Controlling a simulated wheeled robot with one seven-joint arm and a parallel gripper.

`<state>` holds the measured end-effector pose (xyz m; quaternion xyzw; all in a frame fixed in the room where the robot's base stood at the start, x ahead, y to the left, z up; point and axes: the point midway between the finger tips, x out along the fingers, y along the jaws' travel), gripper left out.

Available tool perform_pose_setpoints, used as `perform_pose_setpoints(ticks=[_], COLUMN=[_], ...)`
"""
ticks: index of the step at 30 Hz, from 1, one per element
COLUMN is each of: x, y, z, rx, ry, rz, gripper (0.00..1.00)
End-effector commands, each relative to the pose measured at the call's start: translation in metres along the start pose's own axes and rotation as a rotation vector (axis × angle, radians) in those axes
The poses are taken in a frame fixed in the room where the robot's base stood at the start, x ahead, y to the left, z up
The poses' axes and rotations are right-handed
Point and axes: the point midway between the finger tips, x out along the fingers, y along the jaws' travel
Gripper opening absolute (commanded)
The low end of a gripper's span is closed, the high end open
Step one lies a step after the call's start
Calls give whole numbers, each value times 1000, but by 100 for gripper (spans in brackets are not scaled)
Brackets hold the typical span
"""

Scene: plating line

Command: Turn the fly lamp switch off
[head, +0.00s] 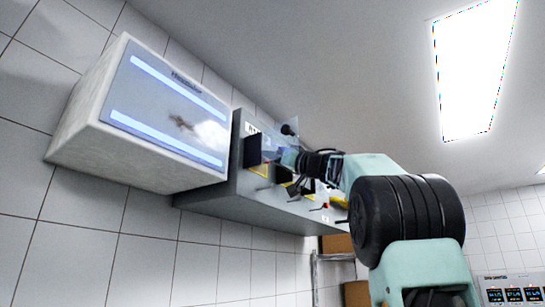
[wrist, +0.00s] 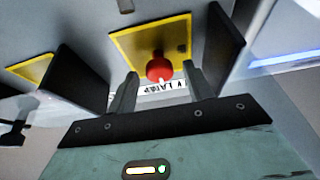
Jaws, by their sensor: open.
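A red-tipped switch (wrist: 159,69) stands on a yellow-edged plate (wrist: 122,42) in the wrist view. A white label (wrist: 168,86) beside it shows the letters LAMP, upside down and partly hidden. My gripper (wrist: 162,77) is open, with one finger on each side of the red tip; I cannot tell whether either finger touches it. In the head view my gripper (head: 291,158) is at the grey switch box, and this switch is hidden there. The fly lamp (head: 170,110) is a white wall box with two bright blue-white tubes.
Dark upright guards stand on both sides of the switch, one right (wrist: 224,42) and one left (wrist: 78,62). The grey switch box (head: 225,197) carries other switches, including a red-tipped one (head: 326,206). Cardboard boxes (head: 337,243) are on a rack below.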

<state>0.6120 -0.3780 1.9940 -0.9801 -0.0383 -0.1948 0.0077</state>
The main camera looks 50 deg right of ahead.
Motion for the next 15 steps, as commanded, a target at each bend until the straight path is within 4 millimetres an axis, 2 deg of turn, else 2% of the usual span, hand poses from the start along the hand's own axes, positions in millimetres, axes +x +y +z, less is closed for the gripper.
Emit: perform_pose_setpoints(ticks=[4, 5, 9, 15], x=[0, 0, 0, 0], y=[0, 0, 0, 0], z=[0, 0, 0, 0], rx=[0, 0, 0, -5], ry=[0, 0, 0, 0], rz=[0, 0, 0, -2], gripper=[51, 46, 8, 8])
